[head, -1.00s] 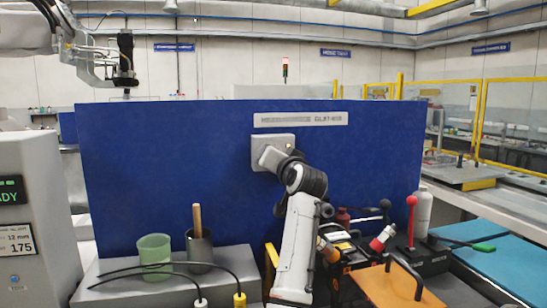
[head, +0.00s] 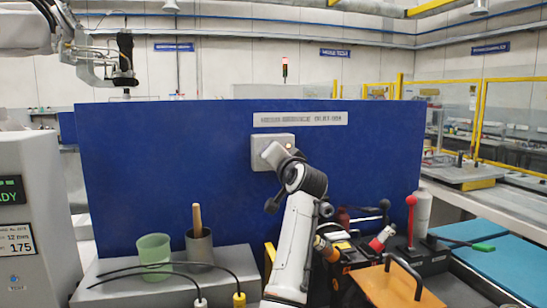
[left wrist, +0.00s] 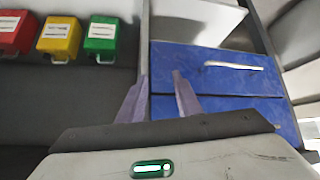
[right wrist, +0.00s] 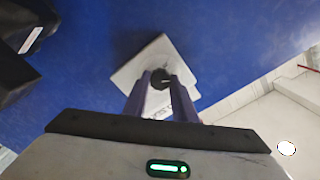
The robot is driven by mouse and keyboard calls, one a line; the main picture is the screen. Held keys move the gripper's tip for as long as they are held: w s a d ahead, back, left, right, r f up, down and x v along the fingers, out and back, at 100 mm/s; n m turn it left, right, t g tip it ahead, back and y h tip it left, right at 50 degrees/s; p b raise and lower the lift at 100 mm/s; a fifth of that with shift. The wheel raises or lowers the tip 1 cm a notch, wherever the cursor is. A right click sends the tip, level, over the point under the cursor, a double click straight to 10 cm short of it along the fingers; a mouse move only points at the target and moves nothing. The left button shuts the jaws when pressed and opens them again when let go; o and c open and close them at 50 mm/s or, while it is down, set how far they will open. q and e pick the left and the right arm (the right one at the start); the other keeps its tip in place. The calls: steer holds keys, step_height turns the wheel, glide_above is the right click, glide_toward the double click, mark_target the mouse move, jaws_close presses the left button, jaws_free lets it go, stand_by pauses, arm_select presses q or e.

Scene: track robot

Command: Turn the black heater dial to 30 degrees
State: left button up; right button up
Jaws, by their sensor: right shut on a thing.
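The black heater dial (right wrist: 160,77) sits on a pale square plate (right wrist: 152,62) fixed to the blue panel. My right gripper (right wrist: 162,76) has its two fingers on either side of the dial, closed on it. In the head view the right gripper (head: 273,152) reaches the plate (head: 260,140) and hides the dial. The dial's marks and angle cannot be read. My left gripper (left wrist: 160,76) shows only in its own wrist view, with its fingers apart and nothing between them.
The blue panel (head: 160,170) stands upright behind a grey bench holding a green cup (head: 154,255) and a dark cup (head: 200,250). In the left wrist view there are coloured boxes and blue drawers.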

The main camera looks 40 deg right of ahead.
steer(key=o, duration=1)
steer(key=shift+o, duration=0.2)
steer(key=b+v, duration=0.2)
steer(key=v, duration=0.8)
steer(key=shift+s, duration=0.2)
